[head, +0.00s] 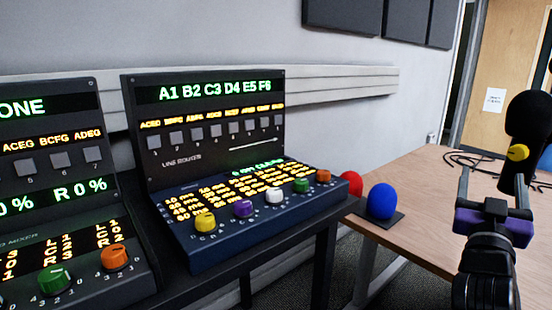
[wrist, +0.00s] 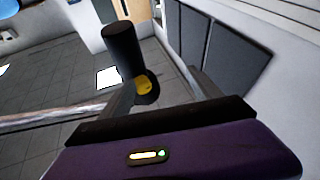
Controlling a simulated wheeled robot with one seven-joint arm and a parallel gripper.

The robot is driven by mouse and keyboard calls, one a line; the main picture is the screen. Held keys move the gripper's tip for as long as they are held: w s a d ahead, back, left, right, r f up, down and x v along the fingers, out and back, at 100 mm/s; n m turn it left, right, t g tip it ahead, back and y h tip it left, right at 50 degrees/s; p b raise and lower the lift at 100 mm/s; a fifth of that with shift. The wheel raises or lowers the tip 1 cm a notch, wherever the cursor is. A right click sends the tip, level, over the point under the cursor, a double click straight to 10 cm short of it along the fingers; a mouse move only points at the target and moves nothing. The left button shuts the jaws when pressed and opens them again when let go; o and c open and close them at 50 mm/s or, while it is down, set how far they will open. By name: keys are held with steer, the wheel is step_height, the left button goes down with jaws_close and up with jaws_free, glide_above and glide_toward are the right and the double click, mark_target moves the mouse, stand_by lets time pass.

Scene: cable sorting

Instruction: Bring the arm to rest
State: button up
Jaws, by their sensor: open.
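My gripper (head: 494,175) shows at the right of the head view, with its purple body and two grey fingers pointing up. The fingers are apart, and I see nothing held between them. In the wrist view my gripper (wrist: 162,85) has the purple body across the bottom and the fingers reaching forward. A dark rounded form with a yellow disc (head: 517,152) stands behind the fingers in the head view. A black cylinder with a yellow disc (wrist: 125,45) shows beyond the fingers in the wrist view; I cannot tell what it is.
A blue console (head: 225,240) with coloured knobs and a second console (head: 55,180) stand at the left. A wooden table (head: 420,180) at the right bears a red ball (head: 351,183), a blue ball (head: 382,201) on a dark plate and black cables (head: 470,160). The table's middle is clear.

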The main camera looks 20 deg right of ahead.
steer(key=s+a+f+n+t+y, duration=0.2)
steer(key=s+a+f+n+y, duration=0.15)
steer(key=a+f, duration=0.3)
steer(key=s+a+f+n+t+y, duration=0.25)
steer(key=a+f+y, duration=0.25)
steer(key=a, duration=0.3)
steer(key=s+a+f+n+t+y, duration=0.2)
steer(key=a+f+n+y, duration=0.15)
steer(key=a+f, duration=0.3)
steer(key=s+a+f+g+y, duration=0.2)
steer(key=s+a+f, duration=0.25)
steer(key=s, duration=0.35)
steer(key=s+a+f+g+y, duration=0.25)
steer(key=s+a, duration=0.25)
steer(key=s, duration=0.3)
steer(key=s+a+f+g+y, duration=0.1)
steer(key=s+a+f, duration=0.3)
steer(key=s, duration=0.4)
step_height(320, 180, up, 24)
steer(key=p, duration=2.5)
steer(key=shift+r, duration=0.2)
steer(key=shift+s+a+f, duration=0.1)
